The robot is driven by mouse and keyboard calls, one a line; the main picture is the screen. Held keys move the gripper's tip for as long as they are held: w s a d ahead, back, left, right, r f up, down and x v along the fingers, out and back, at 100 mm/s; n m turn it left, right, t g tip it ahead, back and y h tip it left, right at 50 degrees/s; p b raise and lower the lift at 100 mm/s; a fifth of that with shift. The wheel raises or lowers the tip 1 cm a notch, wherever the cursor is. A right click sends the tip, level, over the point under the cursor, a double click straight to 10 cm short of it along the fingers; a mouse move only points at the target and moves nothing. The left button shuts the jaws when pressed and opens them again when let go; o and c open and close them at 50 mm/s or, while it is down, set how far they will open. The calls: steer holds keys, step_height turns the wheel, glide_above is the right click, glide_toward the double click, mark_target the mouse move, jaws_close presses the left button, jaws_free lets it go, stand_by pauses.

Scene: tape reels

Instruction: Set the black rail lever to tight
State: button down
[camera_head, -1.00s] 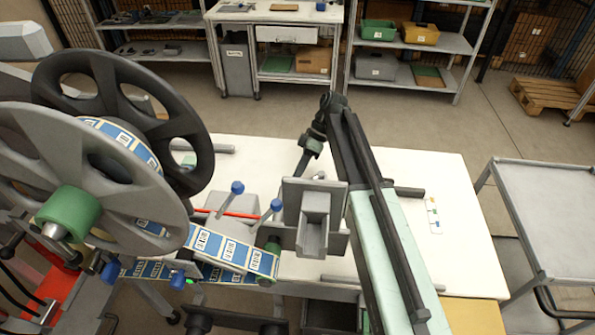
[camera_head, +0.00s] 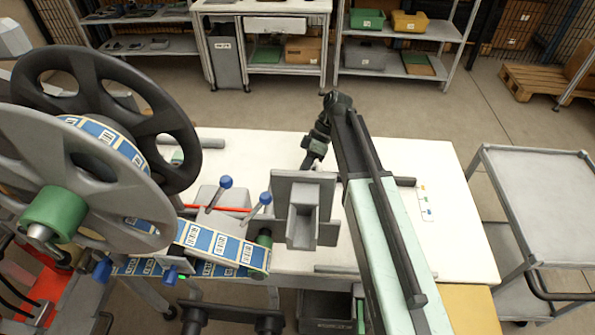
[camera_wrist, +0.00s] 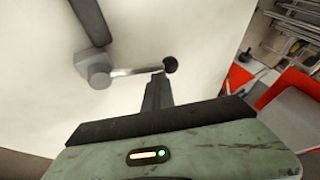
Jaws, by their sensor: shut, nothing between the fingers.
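The black rail lever shows in the wrist view as a black ball knob (camera_wrist: 170,64) on a thin metal arm, which runs left to a grey hub (camera_wrist: 97,72) at the end of a dark rail (camera_wrist: 91,20). My gripper (camera_wrist: 157,84) is shut and empty, its fingertips just below the knob in the picture. I cannot tell whether they touch it. In the head view my gripper (camera_head: 312,152) is low over the white table, and I cannot make out the lever there. I see no tight marking.
The reel machine with its large grey reel (camera_head: 85,190), blue label strip (camera_head: 215,242) and blue-knobbed levers (camera_head: 222,190) stands left of my arm. A grey upright bracket (camera_head: 303,205) is close beside the arm. The white table's (camera_head: 430,165) right part is mostly clear. A grey trolley (camera_head: 545,170) stands at right.

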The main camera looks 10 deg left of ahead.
steer(key=shift+s+d, duration=0.2)
steer(key=shift+s, duration=0.65)
steer(key=shift+w+d, duration=0.15)
steer(key=shift+w, duration=0.05)
steer(key=shift+w, duration=0.1)
steer(key=shift+r, duration=0.1)
